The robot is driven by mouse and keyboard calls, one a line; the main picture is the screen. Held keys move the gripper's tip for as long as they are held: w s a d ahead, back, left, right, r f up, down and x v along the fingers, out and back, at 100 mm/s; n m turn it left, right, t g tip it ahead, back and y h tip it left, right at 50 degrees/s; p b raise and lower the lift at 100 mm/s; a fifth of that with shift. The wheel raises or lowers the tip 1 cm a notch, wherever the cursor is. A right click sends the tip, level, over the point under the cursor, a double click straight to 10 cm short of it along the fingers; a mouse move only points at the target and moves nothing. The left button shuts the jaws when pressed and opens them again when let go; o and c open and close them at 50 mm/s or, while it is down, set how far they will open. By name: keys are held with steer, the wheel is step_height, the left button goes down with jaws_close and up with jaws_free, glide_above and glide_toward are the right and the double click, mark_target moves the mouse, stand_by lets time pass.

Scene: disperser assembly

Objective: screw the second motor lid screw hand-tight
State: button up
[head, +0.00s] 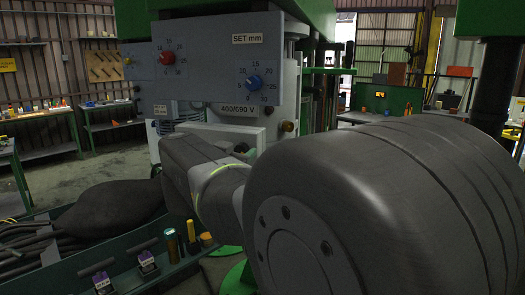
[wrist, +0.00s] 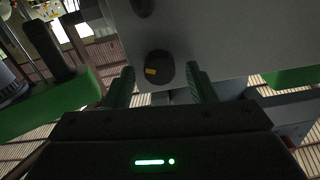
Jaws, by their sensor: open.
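In the wrist view a dark round screw head (wrist: 158,72) with a yellow mark sits near the edge of a pale grey lid or panel (wrist: 225,40). A second dark screw head (wrist: 143,7) shows at the top edge of that view. My gripper (wrist: 162,78) is open, with one green finger on each side of the marked screw head. Gaps show between the fingers and the head, so it is not clamped. In the head view my arm hides the gripper and the screws.
A green tray (head: 130,262) with tools is at the lower left. Workbenches (head: 38,117) line the back. Open floor (head: 118,155) shows at left.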

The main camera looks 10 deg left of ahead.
steer(key=c, duration=1)
